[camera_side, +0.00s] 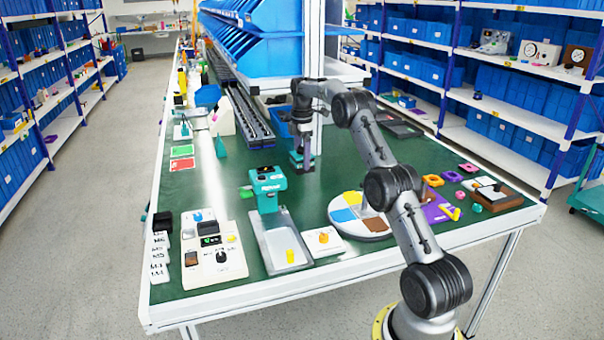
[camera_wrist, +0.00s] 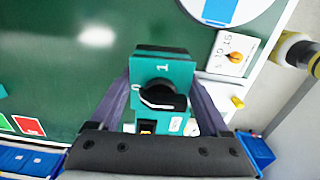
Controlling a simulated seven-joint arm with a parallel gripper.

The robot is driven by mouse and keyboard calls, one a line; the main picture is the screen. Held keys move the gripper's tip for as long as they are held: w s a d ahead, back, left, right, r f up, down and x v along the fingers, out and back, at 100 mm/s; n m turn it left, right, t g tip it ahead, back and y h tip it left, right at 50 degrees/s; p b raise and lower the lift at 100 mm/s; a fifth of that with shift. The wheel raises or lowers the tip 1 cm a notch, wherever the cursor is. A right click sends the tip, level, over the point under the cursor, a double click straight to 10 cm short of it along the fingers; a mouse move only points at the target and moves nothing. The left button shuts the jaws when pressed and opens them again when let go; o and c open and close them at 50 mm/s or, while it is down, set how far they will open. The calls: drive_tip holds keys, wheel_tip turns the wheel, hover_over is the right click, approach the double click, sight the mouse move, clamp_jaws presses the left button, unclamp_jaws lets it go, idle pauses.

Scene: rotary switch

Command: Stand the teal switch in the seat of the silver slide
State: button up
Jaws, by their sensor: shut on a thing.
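The teal switch (camera_wrist: 163,80) has a black rotary knob and the marks 0 and 1 on its face. My gripper (camera_wrist: 165,98) is shut on it, with a dark finger on each side. In the side view my gripper (camera_side: 303,150) points down and holds the switch (camera_side: 299,160) at or just above the green table; I cannot tell whether it touches. A silver tray-like piece (camera_side: 265,240), probably the silver slide, lies at the front of the table, with a yellow peg near its front end. Its seat cannot be made out clearly.
A teal machine (camera_side: 268,188) stands at the silver piece's back end. A white dial plate (camera_side: 328,249) is at its right, a cream control box (camera_side: 213,262) at its left. A multicoloured disc (camera_side: 360,232) lies further right. Blue bins (camera_side: 275,65) rise behind my gripper.

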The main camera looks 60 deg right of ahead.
sight(302, 146)
wheel_tip(302, 146, up, 4)
drive_tip(key=a, duration=0.9)
drive_tip(key=shift+w+r, duration=0.2)
drive_tip(key=shift+w, duration=0.15)
drive_tip(key=s+a, duration=0.3)
drive_tip(key=a, duration=0.6)
drive_tip(key=shift+m, duration=0.4)
drive_tip(key=shift+w+a+f, duration=0.1)
drive_tip(key=shift+a+f, duration=0.05)
drive_tip(key=shift+f, duration=2.75)
drive_tip(key=shift+s+a+f, duration=0.1)
drive_tip(key=shift+a+f, duration=0.1)
drive_tip(key=shift+f, duration=2.75)
drive_tip(key=shift+w+a+f, duration=0.1)
drive_tip(key=shift+a+f, duration=0.05)
drive_tip(key=shift+f, duration=2.75)
drive_tip(key=o, duration=1.1)
